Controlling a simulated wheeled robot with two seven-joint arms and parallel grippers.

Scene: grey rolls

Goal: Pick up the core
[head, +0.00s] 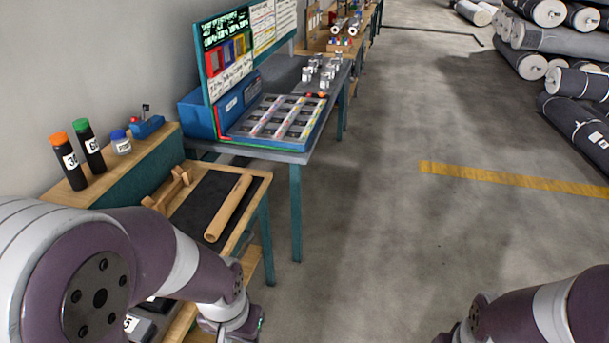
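The core, a tan cardboard-like tube (228,208), lies on a dark mat (196,203) on the near wooden-topped bench at the left of the head view. Its far end points up and to the right. My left arm comes in from the left and bends down in front of the bench. Its wrist is cut off by the bottom edge, nearer to me than the tube and apart from it, and its gripper fingers are not in view. My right arm shows only in part at the bottom right, with its gripper out of view.
A wooden stand (168,190) sits left of the tube. Dark canisters with orange (69,160) and green (90,146) caps and a blue-capped jar (121,142) stand on a raised ledge. A table with a sectioned tray (278,117) is beyond. Open floor (400,250) lies right.

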